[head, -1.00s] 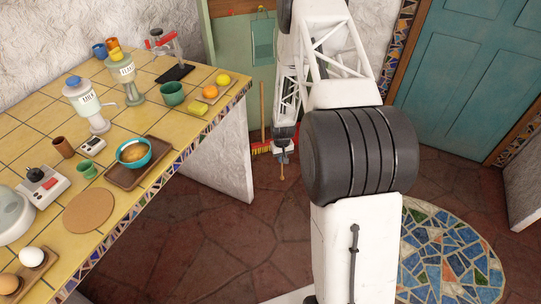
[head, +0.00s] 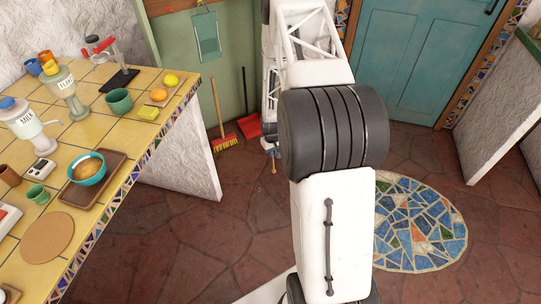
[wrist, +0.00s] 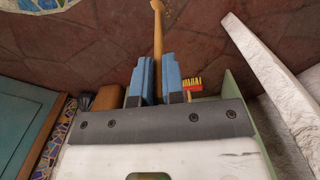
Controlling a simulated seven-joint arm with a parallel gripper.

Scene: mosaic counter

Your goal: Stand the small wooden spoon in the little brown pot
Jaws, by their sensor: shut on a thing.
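My gripper (head: 270,150) hangs low over the floor, beyond the black joint of my arm, well right of the counter. In the wrist view its blue fingers (wrist: 157,78) are shut on the small wooden spoon (wrist: 158,38). The spoon is a thin pale stick pointing away from the fingers, its far end near the top edge of the picture. In the head view only a short bit of the spoon (head: 274,167) shows below the gripper. The little brown pot (head: 9,176) stands on the counter at the left edge, partly cut off, with its mouth up.
A broom (head: 222,141) leans behind. Open floor lies between counter and arm.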

